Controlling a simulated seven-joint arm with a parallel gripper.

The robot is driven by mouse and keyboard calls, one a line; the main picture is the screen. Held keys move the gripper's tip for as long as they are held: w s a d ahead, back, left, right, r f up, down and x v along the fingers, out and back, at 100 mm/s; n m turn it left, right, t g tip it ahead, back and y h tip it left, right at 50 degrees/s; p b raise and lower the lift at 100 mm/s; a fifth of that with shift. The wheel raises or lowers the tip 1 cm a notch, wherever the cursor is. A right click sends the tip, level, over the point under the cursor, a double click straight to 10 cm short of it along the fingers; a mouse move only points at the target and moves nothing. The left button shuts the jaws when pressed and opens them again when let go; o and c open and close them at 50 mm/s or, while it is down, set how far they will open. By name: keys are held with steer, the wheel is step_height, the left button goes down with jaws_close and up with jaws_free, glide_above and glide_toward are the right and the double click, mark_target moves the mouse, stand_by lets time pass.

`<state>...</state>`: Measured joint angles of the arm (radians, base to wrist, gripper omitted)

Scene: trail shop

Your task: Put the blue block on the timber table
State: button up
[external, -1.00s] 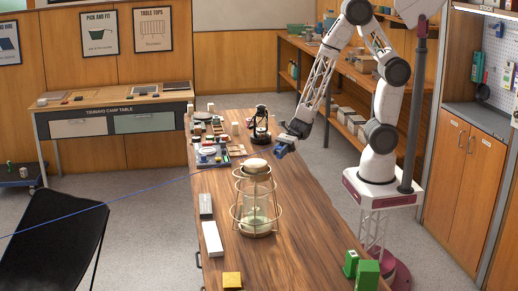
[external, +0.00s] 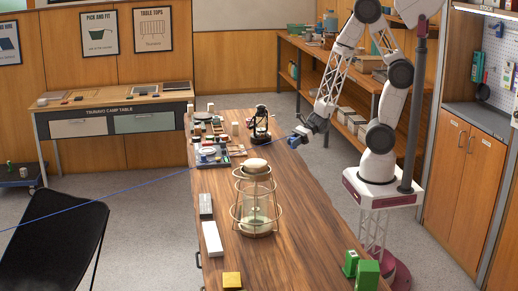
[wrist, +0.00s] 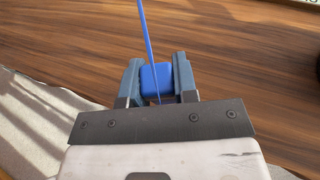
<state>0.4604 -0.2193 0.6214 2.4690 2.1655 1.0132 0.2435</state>
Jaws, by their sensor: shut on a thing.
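My gripper (external: 296,140) is shut on the blue block (wrist: 157,77), which sits between its two fingers in the wrist view. In the external view the blue block (external: 293,142) shows at the fingertips, above the far right part of the long timber table (external: 305,215). In the wrist view, brown wood grain fills the area beyond the block, and it looks held clear of the surface. A thin blue line runs from the block toward the left of the external view.
A caged glass lantern (external: 257,205) stands mid-table. A small black lantern (external: 261,122) and a tray of small items (external: 222,157) are at the far end. Grey and white blocks (external: 211,238), a yellow block (external: 232,280) and green containers (external: 367,275) are nearer. The right middle is bare.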

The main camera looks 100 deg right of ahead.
steer(key=shift+s+d, duration=0.2)
steer(key=shift+w, duration=0.1)
steer(key=w+d, duration=0.1)
steer(key=w, duration=0.4)
steer(key=w+f, duration=0.1)
steer(key=w, duration=0.4)
steer(key=w+d, duration=0.1)
steer(key=w, duration=0.4)
steer(key=shift+w+d+f, duration=0.25)
steer(key=shift+w+d, duration=0.05)
steer(key=shift+d, duration=0.05)
steer(key=shift+f, duration=1.75)
steer(key=shift+f, duration=0.1)
steer(key=o, duration=0.9)
